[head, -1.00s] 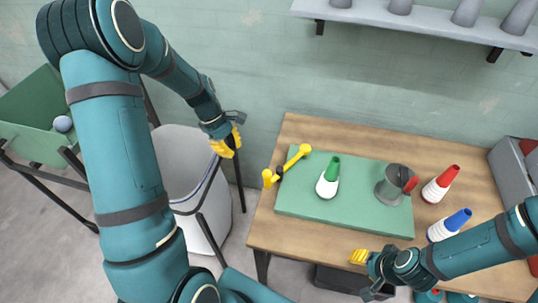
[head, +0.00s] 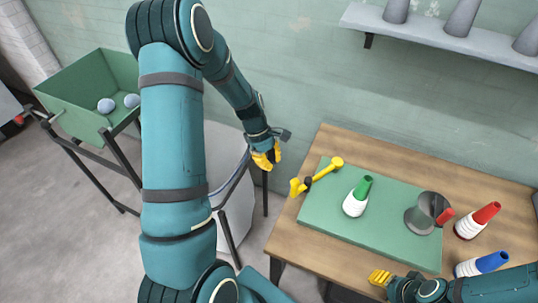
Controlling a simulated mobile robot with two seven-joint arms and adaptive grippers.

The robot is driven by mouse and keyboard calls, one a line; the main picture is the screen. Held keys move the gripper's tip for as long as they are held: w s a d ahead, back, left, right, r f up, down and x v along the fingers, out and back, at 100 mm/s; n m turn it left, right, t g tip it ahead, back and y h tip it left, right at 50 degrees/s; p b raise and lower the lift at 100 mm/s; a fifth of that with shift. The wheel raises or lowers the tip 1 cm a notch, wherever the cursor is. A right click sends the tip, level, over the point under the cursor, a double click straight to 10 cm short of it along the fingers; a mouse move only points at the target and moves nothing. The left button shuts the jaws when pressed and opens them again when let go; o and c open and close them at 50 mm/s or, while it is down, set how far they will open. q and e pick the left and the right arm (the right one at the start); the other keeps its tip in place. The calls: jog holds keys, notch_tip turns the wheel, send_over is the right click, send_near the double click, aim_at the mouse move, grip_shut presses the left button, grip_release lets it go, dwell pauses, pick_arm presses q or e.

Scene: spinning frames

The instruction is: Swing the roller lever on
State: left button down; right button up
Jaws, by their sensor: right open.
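The yellow roller lever (head: 322,173) slants across the left edge of the green board (head: 375,233), with a dark pivot near its middle. One rounded yellow end lies up and right over the board; the other lies down and left by the table edge. My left gripper (head: 268,159) has yellow fingers and is left of the lever, apart from it, near the table's left edge. Its finger gap is too small to judge. My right gripper (head: 379,278) is open and empty at the table's front edge, with its yellow fingertips pointing left.
A white bobbin with a green top (head: 357,197) and a grey cylinder with a red part (head: 422,214) stand on the board. Red-topped (head: 477,221) and blue-topped (head: 482,264) bobbins stand at right. A green bin (head: 75,100) holds balls at left. A shelf (head: 450,40) is above.

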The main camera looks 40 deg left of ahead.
jog(key=shift+f, duration=0.35)
pick_arm(q)
jog(key=d+f, duration=0.4)
jog(key=d, duration=0.2)
jog(key=shift+f, duration=0.3)
pick_arm(e)
jog(key=shift+r, duration=0.25)
pick_arm(q)
jog(key=shift+w, duration=0.1)
